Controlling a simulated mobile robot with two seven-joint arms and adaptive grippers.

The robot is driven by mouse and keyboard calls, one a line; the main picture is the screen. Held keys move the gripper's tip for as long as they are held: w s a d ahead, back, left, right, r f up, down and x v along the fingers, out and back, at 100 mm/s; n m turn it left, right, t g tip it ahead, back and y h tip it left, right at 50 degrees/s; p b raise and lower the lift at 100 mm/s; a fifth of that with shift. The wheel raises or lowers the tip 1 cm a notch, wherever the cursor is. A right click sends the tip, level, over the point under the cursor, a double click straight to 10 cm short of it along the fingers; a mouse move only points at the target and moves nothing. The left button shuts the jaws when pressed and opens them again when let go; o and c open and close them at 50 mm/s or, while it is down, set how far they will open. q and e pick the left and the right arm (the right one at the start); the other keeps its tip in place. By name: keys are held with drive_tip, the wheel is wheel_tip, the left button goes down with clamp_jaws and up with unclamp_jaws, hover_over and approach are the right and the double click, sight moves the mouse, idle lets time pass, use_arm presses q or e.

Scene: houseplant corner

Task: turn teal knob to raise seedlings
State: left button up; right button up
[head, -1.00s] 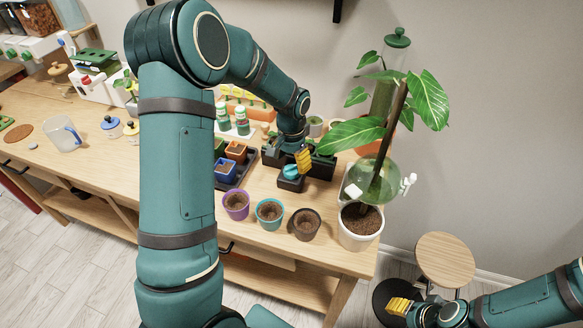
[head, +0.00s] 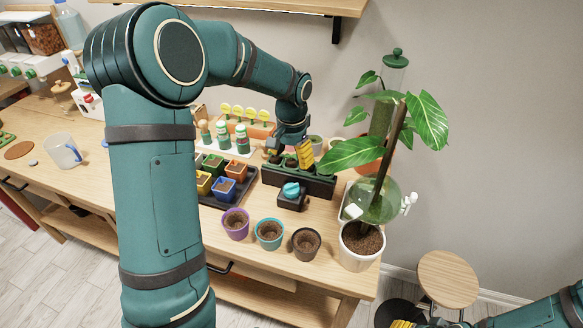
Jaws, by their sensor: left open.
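The teal knob (head: 291,190) sits on a small black base at the front of a long black planter box (head: 318,187) on the wooden bench. Low green seedlings (head: 290,161) show at the top of the box, partly hidden by my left gripper. My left gripper (head: 305,154), with yellow fingertips, is open and empty above the box, behind the knob and apart from it. My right gripper (head: 403,324) shows only as a bit of yellow at the bottom edge; its jaw state cannot be made out.
Purple (head: 236,223), teal (head: 270,234) and dark brown (head: 306,243) pots stand in front of the knob. A tray of coloured pots (head: 245,187) is left of the box. A tall plant in a white pot (head: 361,246) stands close on the right. A stool (head: 447,279) is beyond the bench.

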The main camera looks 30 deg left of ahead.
sight(292, 185)
use_arm(q)
wheel_tip(292, 185, down, 12)
drive_tip(key=n+b, duration=0.8)
drive_tip(key=shift+f, duration=0.1)
idle(0.3)
drive_tip(key=c, duration=1)
